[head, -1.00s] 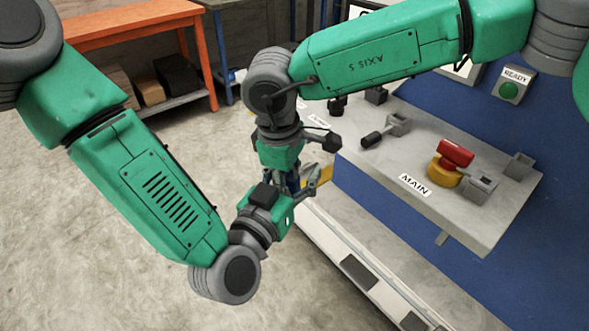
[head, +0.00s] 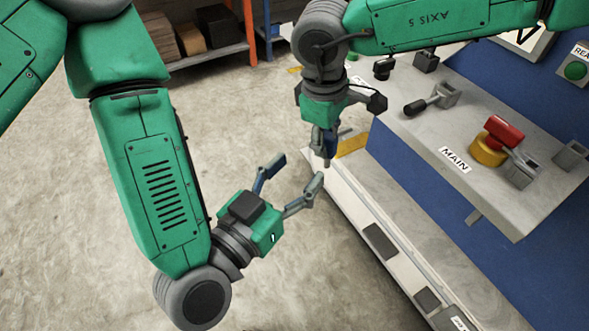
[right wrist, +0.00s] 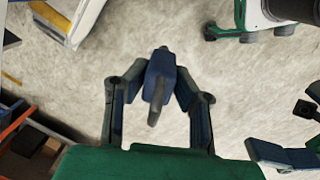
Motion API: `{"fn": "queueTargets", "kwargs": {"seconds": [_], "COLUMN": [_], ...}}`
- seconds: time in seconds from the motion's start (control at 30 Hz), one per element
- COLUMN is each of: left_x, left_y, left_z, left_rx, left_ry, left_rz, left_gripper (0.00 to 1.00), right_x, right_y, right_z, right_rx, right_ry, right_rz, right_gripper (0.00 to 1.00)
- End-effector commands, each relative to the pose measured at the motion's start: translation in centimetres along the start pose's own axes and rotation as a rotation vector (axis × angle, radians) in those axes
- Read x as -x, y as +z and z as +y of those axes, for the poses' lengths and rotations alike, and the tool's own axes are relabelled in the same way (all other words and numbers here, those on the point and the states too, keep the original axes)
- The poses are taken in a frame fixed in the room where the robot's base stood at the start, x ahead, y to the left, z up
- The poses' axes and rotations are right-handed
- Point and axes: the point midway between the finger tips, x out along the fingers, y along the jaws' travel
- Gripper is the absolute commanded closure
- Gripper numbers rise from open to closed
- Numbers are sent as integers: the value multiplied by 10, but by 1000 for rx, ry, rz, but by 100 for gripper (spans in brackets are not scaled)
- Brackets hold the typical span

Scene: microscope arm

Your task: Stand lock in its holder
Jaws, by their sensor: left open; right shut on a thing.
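The lock (right wrist: 159,76), a blue block with a grey tapered part, sits between the fingers of my right gripper (right wrist: 164,86) in the right wrist view. In the head view my right gripper (head: 328,140) points down left of the grey counter and partly hides the lock. My left gripper (head: 297,172) is open and empty, below and left of the right one, apart from it. Its fingers also show in the right wrist view (right wrist: 284,154). A small grey square bracket (head: 571,154) stands at the counter's right end. I cannot tell whether it is the holder.
The grey counter (head: 420,132) bears a red handle (head: 504,130) on a yellow base (head: 487,150), a grey fitting beside it, a MAIN label and a black-knobbed lever (head: 431,100). A ledge (head: 400,270) runs below. An orange-framed shelf (head: 205,55) stands behind. Open floor lies left.

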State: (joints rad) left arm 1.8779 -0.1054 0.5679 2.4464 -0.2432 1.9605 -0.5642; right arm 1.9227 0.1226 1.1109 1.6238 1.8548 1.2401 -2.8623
Motion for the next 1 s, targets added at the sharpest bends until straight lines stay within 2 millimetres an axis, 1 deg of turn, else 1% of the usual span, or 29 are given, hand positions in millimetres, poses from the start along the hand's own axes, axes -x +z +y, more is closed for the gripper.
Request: {"fn": "queueTargets", "kwargs": {"seconds": [0.13,0.23,0.5,0.6,0.7,0.8,0.83,0.93,1.0], "left_x": [4,4,3,3,3,3,3,1,-4], "left_y": [0,0,0,0,0,0,0,-2,-6], "left_z": [0,0,0,0,0,-1,-1,-1,0], "left_rx": [0,0,0,0,0,0,0,3,9], "left_ry": [0,0,-1,-1,-1,-1,-1,7,25], "left_rz": [0,0,0,0,0,0,0,-2,-10], "left_gripper": [51,51,51,51,51,51,48,48,48], "right_x": [6,18,64,80,91,98,100,103,103], "right_y": [7,21,78,97,112,121,123,126,127], "right_z": [1,1,0,0,-1,-1,-2,-2,-2], "right_rx": [-35,-108,-421,-525,-607,-660,-672,-694,-699], "right_ry": [-2,-5,-23,-29,-35,-39,-39,-40,-40], "right_rz": [-1,-6,-31,-40,-48,-55,-56,-58,-59], "right_gripper": [100,100,100,100,100,100,100,100,100]}}
